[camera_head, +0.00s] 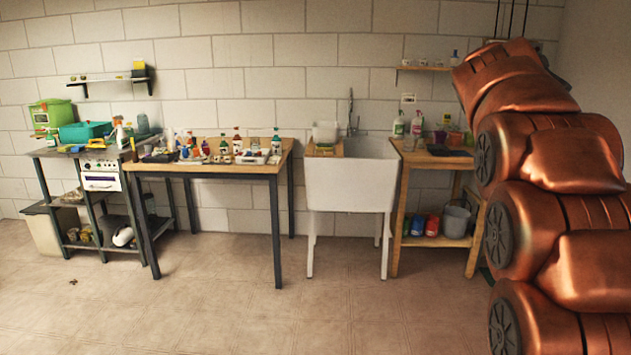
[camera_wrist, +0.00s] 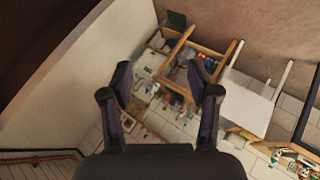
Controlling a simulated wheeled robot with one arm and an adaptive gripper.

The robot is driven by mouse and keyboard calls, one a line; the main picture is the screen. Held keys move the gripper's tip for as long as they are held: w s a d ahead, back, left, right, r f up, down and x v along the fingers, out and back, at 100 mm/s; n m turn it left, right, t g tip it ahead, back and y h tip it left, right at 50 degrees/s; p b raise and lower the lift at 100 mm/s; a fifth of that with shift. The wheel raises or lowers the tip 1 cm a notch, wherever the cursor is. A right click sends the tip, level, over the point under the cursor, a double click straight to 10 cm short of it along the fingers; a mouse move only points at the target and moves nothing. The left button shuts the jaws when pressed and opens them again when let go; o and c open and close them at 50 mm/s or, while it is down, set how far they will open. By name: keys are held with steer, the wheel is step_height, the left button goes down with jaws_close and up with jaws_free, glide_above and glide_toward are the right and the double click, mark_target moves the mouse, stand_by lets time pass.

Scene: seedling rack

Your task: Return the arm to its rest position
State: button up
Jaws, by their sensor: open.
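My arm (camera_head: 545,190) stands at the right of the head view as a stack of copper-coloured links; its end is not clearly seen there. In the wrist view my gripper (camera_wrist: 163,98) shows at the lower middle, with its two dark fingers spread apart. Nothing is held between the fingers. Behind them the room appears tilted, with the wooden shelf unit (camera_wrist: 177,46) and the white sink (camera_wrist: 248,105) at a distance.
A white sink (camera_head: 350,189) stands against the block wall. A wooden table (camera_head: 205,168) full of bottles is left of it, and a wooden bench (camera_head: 436,160) is right of it. A dark rack (camera_head: 62,155) stands far left. The tiled floor (camera_head: 250,315) in front is clear.

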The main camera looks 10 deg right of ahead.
steer(key=s+a+f+n+g+y+p, duration=0.1)
steer(key=s+a+f+y+p, duration=0.2)
steer(key=s+a, duration=0.7)
steer(key=s+a+f+n+g+y+p, duration=0.1)
steer(key=s+a+f+g+y+p, duration=0.1)
steer(key=s+a+f+p, duration=0.4)
steer(key=s+a+f+y, duration=0.1)
steer(key=s+a+f, duration=0.1)
steer(key=a, duration=0.2)
steer(key=s+a+f, duration=0.2)
steer(key=s+a, duration=0.1)
steer(key=a, duration=0.1)
steer(key=shift+s+a+f+g+y+p, duration=0.25)
steer(key=shift+a+f+g+y+p, duration=0.05)
steer(key=shift+y+p, duration=0.1)
steer(key=s+a+f+p, duration=0.1)
steer(key=s+a, duration=0.1)
steer(key=s, duration=0.2)
steer(key=s+a+f+g+y+p, duration=0.1)
steer(key=s+a+f, duration=0.1)
steer(key=s, duration=0.2)
steer(key=s+a+f+g+p, duration=0.1)
steer(key=s+a, duration=0.1)
steer(key=s, duration=0.2)
steer(key=shift+s+a+f+y, duration=0.2)
steer(key=shift+s+a+y, duration=0.05)
steer(key=shift+s+y, duration=0.15)
steer(key=shift+c, duration=0.2)
